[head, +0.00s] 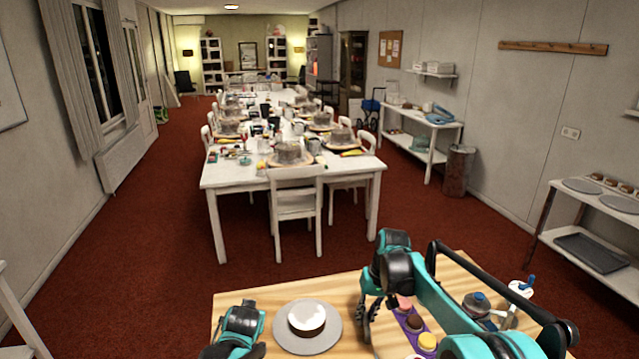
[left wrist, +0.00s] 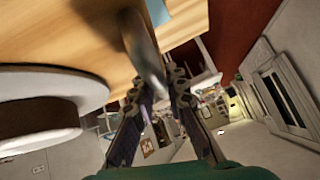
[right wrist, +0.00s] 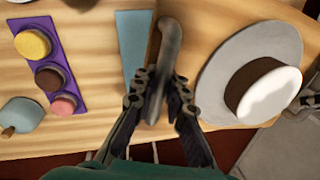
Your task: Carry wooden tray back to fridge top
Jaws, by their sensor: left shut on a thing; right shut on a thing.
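The wooden tray (head: 345,290) is at the bottom of the head view, with a grey plate (head: 282,334) and a white-topped brown cake (head: 306,317) on it. My left gripper (head: 244,318) is at its left side; in the left wrist view its fingers (left wrist: 155,92) are shut on a grey curved handle (left wrist: 147,62). My right gripper (head: 366,314) is right of the plate; in the right wrist view its fingers (right wrist: 160,88) are shut on another grey handle (right wrist: 168,45). The tray's right edge is hard to tell from the similar wood beyond.
Right of my right gripper, a purple strip (head: 416,335) with small cakes lies on wood, near a pale blue piece (right wrist: 133,50). A long white table (head: 225,180) with chairs stands ahead. White shelves (head: 568,225) stand at right. Red carpet (head: 150,235) is clear at left.

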